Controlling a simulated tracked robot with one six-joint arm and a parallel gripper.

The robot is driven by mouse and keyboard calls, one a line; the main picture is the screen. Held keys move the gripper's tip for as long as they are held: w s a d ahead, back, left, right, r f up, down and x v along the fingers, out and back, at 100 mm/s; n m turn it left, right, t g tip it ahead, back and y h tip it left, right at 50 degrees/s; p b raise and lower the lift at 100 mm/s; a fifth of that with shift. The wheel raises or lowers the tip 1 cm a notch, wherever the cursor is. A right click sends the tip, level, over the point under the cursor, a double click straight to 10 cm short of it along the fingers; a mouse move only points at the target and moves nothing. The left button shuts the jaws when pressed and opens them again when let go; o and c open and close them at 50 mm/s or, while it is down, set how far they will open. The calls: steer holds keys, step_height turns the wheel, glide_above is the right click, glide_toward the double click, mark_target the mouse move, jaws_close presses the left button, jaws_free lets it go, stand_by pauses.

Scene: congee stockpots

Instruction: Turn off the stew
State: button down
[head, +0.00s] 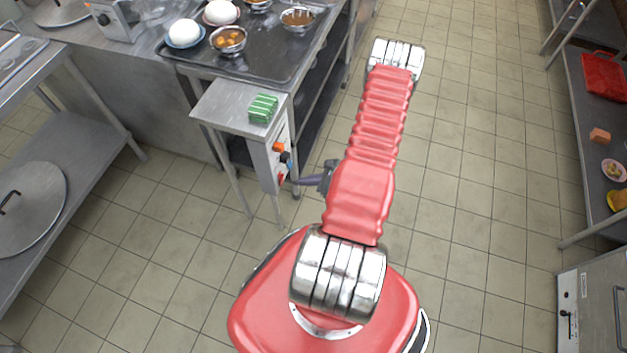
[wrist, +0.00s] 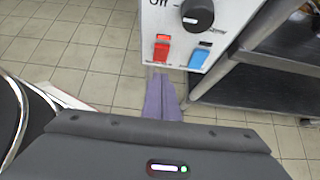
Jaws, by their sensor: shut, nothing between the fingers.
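A white control panel (wrist: 176,28) fills the top of the wrist view. It carries a black knob (wrist: 198,15) beside a printed "Off", a red rocker switch (wrist: 161,48) and a blue rocker switch (wrist: 200,55). In the head view the panel (head: 268,160) is on the side of a small metal stand. My gripper (wrist: 160,80) is shut and empty, its purple fingers pointing at the panel's lower edge just below the red switch. I cannot tell whether they touch it. The gripper also shows in the head view (head: 297,181).
A green striped block (head: 263,108) lies on the stand. Behind it a dark tray (head: 262,62) holds bowls and white round items. A metal shelf (wrist: 270,85) stands right of the panel. Another shelf unit (head: 590,130) is at far right. Tiled floor between is clear.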

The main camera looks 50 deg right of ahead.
mark_target(283, 178)
steer(key=shift+w+a+f, duration=0.15)
steer(key=shift+w+a, duration=0.15)
steer(key=shift+w, duration=0.55)
steer(key=shift+w+a+f, duration=0.1)
steer(key=shift+w+a, duration=0.25)
steer(key=shift+w, duration=0.55)
steer(key=shift+w+a+f, duration=0.15)
steer(key=shift+w+a, duration=0.15)
steer(key=shift+w, duration=0.55)
steer(key=shift+d, duration=0.1)
steer(key=shift+w, duration=0.1)
